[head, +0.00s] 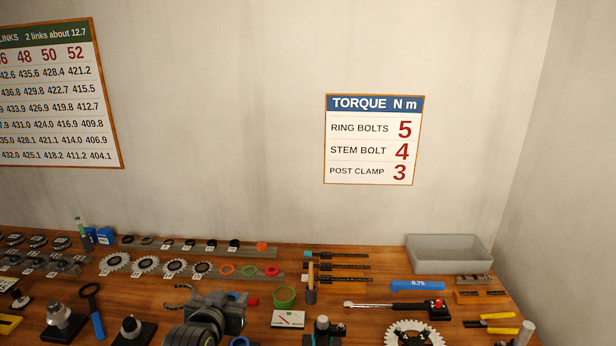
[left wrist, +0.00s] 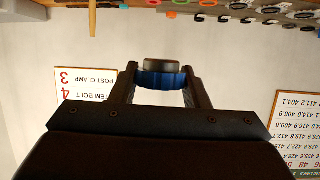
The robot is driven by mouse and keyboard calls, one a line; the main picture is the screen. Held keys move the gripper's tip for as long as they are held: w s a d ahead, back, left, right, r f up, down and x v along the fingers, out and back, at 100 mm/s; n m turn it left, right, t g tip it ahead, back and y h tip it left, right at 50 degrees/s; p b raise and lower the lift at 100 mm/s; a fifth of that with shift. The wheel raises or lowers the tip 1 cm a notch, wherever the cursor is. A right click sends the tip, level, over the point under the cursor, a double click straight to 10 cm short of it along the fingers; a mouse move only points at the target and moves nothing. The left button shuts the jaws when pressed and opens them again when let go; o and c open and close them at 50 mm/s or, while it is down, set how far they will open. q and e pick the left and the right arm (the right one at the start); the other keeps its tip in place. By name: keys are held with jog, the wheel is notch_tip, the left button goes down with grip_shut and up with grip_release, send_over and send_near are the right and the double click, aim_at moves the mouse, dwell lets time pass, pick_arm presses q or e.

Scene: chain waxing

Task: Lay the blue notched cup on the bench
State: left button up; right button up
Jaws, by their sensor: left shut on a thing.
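The blue notched cup (left wrist: 163,80) is between the two dark fingers of my left gripper (left wrist: 161,76) in the left wrist view, which shows the scene upside down. A grey round part of the cup shows beyond its blue notched rim. My left gripper (head: 231,302) shows in the head view at the bottom, left of centre, over the bench (head: 375,317). It is shut on the cup. In the head view the cup is largely hidden by the gripper and wrist. My right gripper is in neither view.
Sprockets (head: 146,264) and rings stand in rows near the back. A green ring (head: 285,296) and a small card (head: 288,319) lie right of my gripper. A torque wrench (head: 390,306), a blue block (head: 417,285) and a grey bin (head: 449,254) are farther right. Small bare patches lie between.

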pick_arm(q)
jog(key=s+a+r+n+y+b, duration=0.1)
jog(key=s+a+r+b, duration=0.1)
jog(key=s+r+b, duration=0.6)
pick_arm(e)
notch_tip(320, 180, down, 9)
pick_arm(q)
jog(key=shift+m+h, duration=0.3)
jog(key=p+x, duration=0.4)
jog(key=d+f+p+x, duration=0.1)
jog(key=p+x, duration=0.1)
jog(key=p, duration=0.1)
jog(key=shift+w+f, duration=0.15)
jog(key=shift+h, duration=0.3)
jog(key=w+f+p, duration=0.1)
jog(key=f, duration=0.1)
jog(key=f+p, duration=0.2)
jog(key=f, duration=0.1)
jog(key=w+d+f+p, duration=0.1)
jog(key=f+p, duration=0.1)
jog(key=shift+w+f, duration=0.2)
jog(key=shift+w, duration=0.1)
jog(key=shift+f, duration=0.7)
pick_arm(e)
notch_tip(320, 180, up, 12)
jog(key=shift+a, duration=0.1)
